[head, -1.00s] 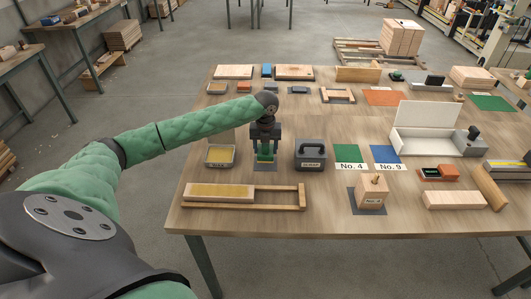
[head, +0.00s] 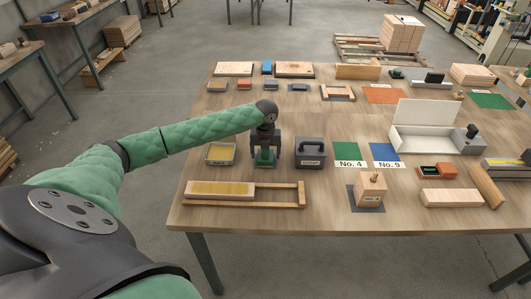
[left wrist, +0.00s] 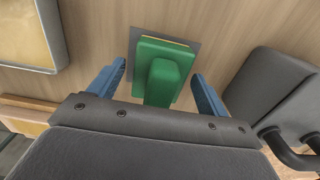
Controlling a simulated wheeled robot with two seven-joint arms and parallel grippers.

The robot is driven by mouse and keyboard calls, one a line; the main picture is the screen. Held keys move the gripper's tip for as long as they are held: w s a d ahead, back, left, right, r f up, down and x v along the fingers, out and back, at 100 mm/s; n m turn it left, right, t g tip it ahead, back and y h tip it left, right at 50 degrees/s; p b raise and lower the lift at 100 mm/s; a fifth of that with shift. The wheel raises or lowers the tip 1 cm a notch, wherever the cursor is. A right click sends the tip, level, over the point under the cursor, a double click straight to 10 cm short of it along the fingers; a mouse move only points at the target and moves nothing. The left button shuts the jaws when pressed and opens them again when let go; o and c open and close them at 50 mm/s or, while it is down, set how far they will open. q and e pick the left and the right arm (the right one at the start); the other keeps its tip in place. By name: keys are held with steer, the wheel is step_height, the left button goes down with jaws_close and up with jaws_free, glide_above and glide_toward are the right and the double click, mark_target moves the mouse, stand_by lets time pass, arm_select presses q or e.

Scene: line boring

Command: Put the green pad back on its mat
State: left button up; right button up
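The green pad (left wrist: 164,75), a block with a raised green grip, sits over a grey mat (left wrist: 192,44) in the left wrist view. It appears to rest flat on the mat, with grey showing along its far and side edges. In the head view the pad (head: 264,157) is partly hidden by my left gripper (head: 265,159). In the left wrist view the blue fingers of my left gripper (left wrist: 158,92) stand apart on either side of the pad's grip, with a gap on each side. My right gripper is out of view.
A tray with yellow content (head: 220,154) stands close left of the pad, and a dark grey handled box (head: 311,153) close right. A wooden frame with a plank (head: 300,193) lies in front. Green No. 4 (head: 347,151) and blue No. 9 (head: 384,152) squares lie farther right.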

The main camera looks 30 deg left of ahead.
arm_select(q)
steer(key=shift+r, duration=0.15)
steer(key=shift+r, duration=0.25)
step_height(320, 180, up, 2)
steer(key=shift+r+b, duration=0.1)
steer(key=shift+b, duration=0.75)
step_height(320, 180, up, 8)
steer(key=b, duration=0.3)
steer(key=shift+r, duration=0.65)
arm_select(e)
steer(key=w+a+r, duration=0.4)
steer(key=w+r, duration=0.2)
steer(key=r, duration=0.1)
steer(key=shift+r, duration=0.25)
